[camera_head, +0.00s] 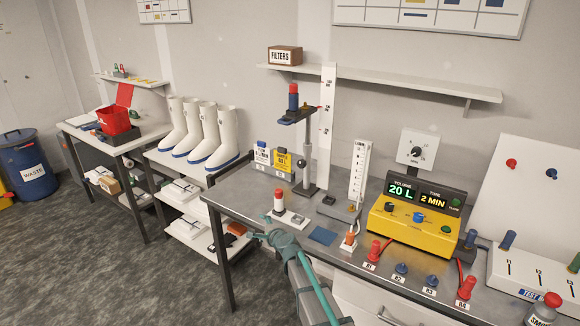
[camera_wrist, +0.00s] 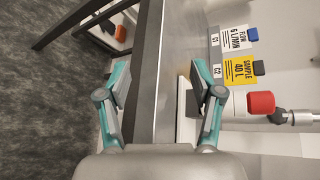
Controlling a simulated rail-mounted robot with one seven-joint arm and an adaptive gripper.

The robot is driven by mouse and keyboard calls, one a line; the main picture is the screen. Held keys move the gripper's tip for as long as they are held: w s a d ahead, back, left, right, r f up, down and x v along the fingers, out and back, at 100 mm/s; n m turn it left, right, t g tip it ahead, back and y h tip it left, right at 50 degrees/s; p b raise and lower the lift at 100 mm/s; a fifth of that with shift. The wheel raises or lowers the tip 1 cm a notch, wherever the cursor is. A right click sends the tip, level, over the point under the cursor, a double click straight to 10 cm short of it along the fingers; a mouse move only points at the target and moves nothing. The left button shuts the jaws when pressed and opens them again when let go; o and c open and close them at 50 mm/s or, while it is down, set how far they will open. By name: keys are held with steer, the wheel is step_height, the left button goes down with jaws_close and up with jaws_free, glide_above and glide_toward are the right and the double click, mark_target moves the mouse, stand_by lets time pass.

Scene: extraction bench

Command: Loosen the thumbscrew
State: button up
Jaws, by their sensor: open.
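A dark round knob (camera_head: 301,162), which looks like the thumbscrew, sits on the side of the grey upright stand (camera_head: 309,140) at the bench's back. In the wrist view a dark knob (camera_wrist: 277,117) on a silver rod shows at the right, partly behind a red cap. My gripper (camera_head: 272,238) is at the bench's front edge, in front of and lower in the picture than the knob. In the wrist view my gripper (camera_wrist: 158,85) has its teal fingers wide apart, with the bench edge showing between them. It touches neither knob nor stand.
A red-capped white piece (camera_head: 278,202) on a white plate stands between my gripper and the stand. A yellow pump box (camera_head: 412,222) and red and blue fittings are to the right. Floor is open at left.

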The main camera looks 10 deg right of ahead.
steer(key=w+r+m+t+h, duration=0.1)
steer(key=w+r+m+t, duration=0.1)
steer(key=w+r+m, duration=0.5)
steer(key=m+g+h+p, duration=0.15)
steer(key=m+h, duration=0.95)
steer(key=m, duration=1.3)
glide_toward(300, 165)
steer(key=shift+g, duration=0.35)
steer(key=p+x, duration=0.1)
steer(key=x, duration=0.2)
steer(key=p+x, duration=0.1)
steer(key=x, duration=0.2)
steer(key=p+x, duration=0.1)
steer(key=x, duration=0.2)
steer(key=shift+w+r, duration=0.25)
steer(key=shift+r, duration=0.1)
steer(key=shift+w+d+f, duration=0.25)
steer(key=shift+w, duration=0.15)
steer(key=c, duration=1.2)
